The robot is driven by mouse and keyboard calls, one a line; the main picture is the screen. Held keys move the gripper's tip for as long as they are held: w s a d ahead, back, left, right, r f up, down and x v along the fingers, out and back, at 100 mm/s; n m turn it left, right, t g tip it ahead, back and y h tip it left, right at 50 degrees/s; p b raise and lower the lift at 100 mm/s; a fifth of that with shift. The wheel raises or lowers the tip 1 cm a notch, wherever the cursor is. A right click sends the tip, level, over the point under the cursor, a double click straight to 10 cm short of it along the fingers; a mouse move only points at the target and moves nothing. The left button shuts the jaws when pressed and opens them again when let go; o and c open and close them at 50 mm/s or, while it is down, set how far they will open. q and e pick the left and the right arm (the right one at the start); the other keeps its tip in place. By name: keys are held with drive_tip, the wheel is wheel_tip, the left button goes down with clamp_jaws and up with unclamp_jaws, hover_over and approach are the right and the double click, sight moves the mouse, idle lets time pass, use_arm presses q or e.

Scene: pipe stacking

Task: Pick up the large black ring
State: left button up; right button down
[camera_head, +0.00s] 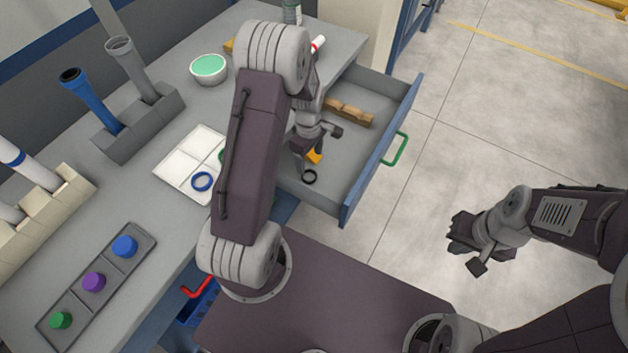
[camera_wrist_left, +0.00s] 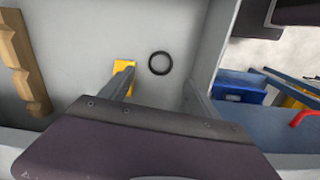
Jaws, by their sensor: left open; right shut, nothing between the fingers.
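The large black ring (camera_head: 309,176) lies flat on the grey floor of the open drawer, near its front left corner. It also shows in the left wrist view (camera_wrist_left: 160,63), between and beyond my left fingers. My left gripper (camera_head: 304,166) is open and reaches down into the drawer, just beside the ring in the head view. In the left wrist view its two fingers (camera_wrist_left: 156,88) are spread, with nothing between them. My right gripper (camera_head: 462,234) is shut and empty, over the floor right of the drawer.
A yellow piece (camera_wrist_left: 122,68) lies by one left finger. A wooden piece (camera_head: 350,111) is deeper in the drawer, whose front has a green handle (camera_head: 397,148). A white tray (camera_head: 176,167) with a blue ring (camera_head: 202,182) sits on the bench, partly hidden by my left arm.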

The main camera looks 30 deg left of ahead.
sight(309, 178)
use_arm(q)
wheel_tip(309, 178, down, 4)
drive_tip(key=shift+w+d+r+b, duration=0.1)
drive_tip(key=shift+w+r+b, duration=0.1)
drive_tip(key=shift+b, duration=0.15)
drive_tip(key=shift+s+f, duration=0.1)
drive_tip(key=shift+f, duration=0.3)
drive_tip(key=f, duration=0.2)
drive_tip(key=f+b, duration=0.1)
drive_tip(key=f, duration=0.1)
drive_tip(key=shift+s+a+f, duration=0.1)
drive_tip(key=shift+a+f, duration=0.1)
drive_tip(key=shift+f, duration=0.2)
drive_tip(key=shift+r, duration=0.1)
drive_tip(key=c, duration=1.4)
